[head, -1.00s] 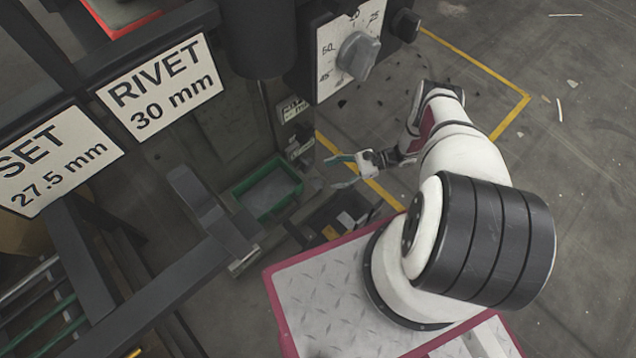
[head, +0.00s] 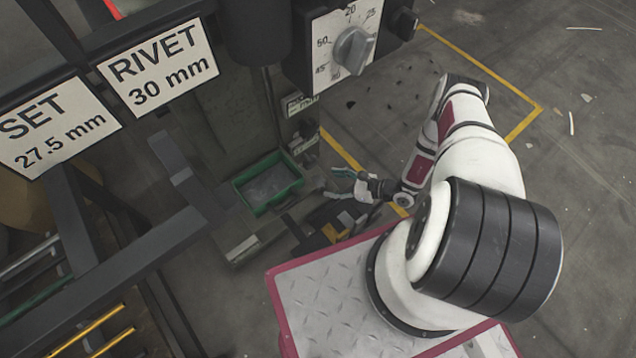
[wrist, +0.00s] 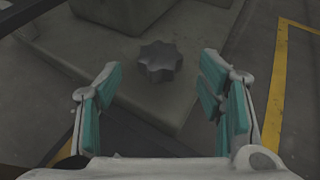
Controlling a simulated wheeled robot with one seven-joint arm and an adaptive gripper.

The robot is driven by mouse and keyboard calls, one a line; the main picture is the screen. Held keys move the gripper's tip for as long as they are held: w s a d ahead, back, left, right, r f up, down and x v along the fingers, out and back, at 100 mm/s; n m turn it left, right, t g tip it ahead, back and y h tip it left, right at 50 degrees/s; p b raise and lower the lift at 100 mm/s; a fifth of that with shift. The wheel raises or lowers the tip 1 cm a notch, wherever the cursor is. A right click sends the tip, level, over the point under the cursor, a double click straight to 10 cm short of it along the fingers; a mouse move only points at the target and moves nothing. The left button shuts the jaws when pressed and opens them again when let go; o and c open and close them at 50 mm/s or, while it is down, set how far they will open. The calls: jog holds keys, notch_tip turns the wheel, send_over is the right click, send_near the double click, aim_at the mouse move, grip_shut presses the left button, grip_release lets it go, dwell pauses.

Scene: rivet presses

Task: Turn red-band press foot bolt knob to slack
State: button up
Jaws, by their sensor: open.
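A dark, lobed knob (wrist: 159,62) stands on a grey metal foot plate (wrist: 190,22) in the upper middle of the wrist view. My gripper (head: 337,183) is open and low down beside the press foot in the head view. In the wrist view its teal-padded fingers (wrist: 161,80) are spread left and right, with the knob between and beyond their tips. They do not appear to touch it. I cannot pick out the knob in the head view, and no red band shows on the press foot in the wrist view.
A green tray (head: 268,183) and a dark bin lie by the press foot. SET and RIVET signs (head: 160,68) hang at left. Open floor with yellow lines (head: 470,62) lies at right.

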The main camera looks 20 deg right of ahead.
aim_at(319, 181)
jog(key=b+x, duration=0.2)
jog(key=x, duration=0.4)
jog(key=shift+w+a+f, duration=0.15)
jog(key=shift+w+a, duration=0.1)
jog(key=shift+w, duration=0.05)
jog(key=c, duration=1.2)
jog(key=shift+o, duration=0.2)
jog(key=shift+n+g+y, duration=0.6)
jog(key=shift+n+g, duration=0.1)
jog(key=shift+n, duration=0.1)
jog(key=o, duration=1.2)
jog(key=shift+c, duration=0.2)
